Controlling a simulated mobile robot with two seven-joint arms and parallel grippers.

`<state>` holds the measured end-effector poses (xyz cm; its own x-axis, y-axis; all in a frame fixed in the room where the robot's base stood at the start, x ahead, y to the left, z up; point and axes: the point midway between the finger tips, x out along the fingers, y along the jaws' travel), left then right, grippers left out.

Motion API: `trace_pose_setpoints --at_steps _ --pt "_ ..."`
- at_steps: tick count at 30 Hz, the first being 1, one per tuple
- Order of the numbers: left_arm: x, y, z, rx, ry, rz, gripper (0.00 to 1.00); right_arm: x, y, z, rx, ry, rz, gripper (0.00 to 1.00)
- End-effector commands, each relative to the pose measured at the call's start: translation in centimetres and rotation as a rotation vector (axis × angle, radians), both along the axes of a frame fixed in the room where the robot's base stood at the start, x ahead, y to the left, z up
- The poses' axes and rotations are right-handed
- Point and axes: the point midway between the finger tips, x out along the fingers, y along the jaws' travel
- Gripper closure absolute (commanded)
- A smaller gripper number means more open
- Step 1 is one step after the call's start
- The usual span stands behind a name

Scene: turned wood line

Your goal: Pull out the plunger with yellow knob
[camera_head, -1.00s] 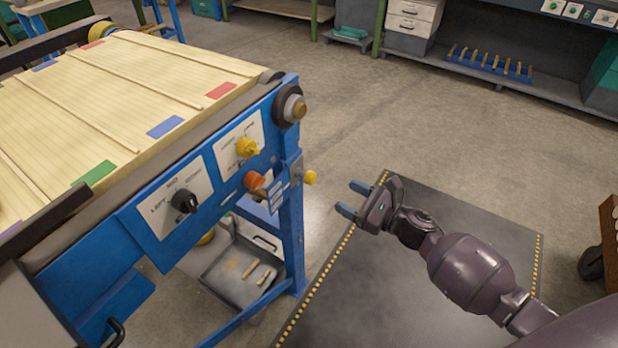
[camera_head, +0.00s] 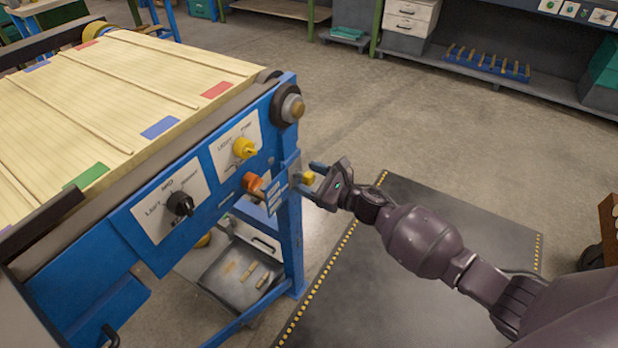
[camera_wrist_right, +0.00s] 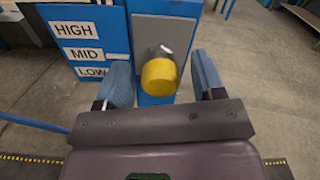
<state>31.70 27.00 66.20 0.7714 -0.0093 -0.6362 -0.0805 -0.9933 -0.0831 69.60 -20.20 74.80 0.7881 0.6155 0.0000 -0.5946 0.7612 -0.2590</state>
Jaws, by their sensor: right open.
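The plunger's yellow knob (camera_head: 308,177) sticks out from the side of the blue machine post in the head view. In the right wrist view the yellow knob (camera_wrist_right: 159,77) is on a short metal stem from a grey plate (camera_wrist_right: 166,34). My right gripper (camera_head: 313,181) is open at the knob, with its blue fingers (camera_wrist_right: 165,84) to either side. Gaps show between the knob and both fingers in the wrist view. My left gripper is not in view.
Labels HIGH, MID and LOW (camera_wrist_right: 80,50) are beside the plate. The blue machine's front has a yellow selector (camera_head: 244,149), an orange knob (camera_head: 252,182) and a black dial (camera_head: 180,204). A slatted belt (camera_head: 120,90) runs on top. The dark floor mat (camera_head: 400,300) is clear.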

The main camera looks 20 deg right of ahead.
Motion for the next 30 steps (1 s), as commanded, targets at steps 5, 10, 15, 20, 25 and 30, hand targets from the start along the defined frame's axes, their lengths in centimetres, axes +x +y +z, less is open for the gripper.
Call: trace_pose_setpoints --at_steps 5,10,15,20,25,30 --pt "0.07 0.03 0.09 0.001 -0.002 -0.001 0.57 0.23 0.19 -0.03 0.0 0.001 0.0 0.37" --pt "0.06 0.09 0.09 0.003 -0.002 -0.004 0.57 0.22 0.18 -0.01 0.001 0.001 0.0 0.39" --pt "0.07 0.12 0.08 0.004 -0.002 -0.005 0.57 0.21 0.18 0.0 0.001 0.001 0.0 0.65" --pt "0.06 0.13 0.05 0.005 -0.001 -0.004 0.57 0.21 0.17 0.0 0.001 0.001 0.0 0.9" --pt "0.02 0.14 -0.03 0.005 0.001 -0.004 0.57 0.18 0.15 -0.01 0.001 0.001 0.0 1.0" --pt "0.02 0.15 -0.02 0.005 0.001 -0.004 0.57 -0.68 -0.56 0.01 0.001 0.0 -0.001 1.0"
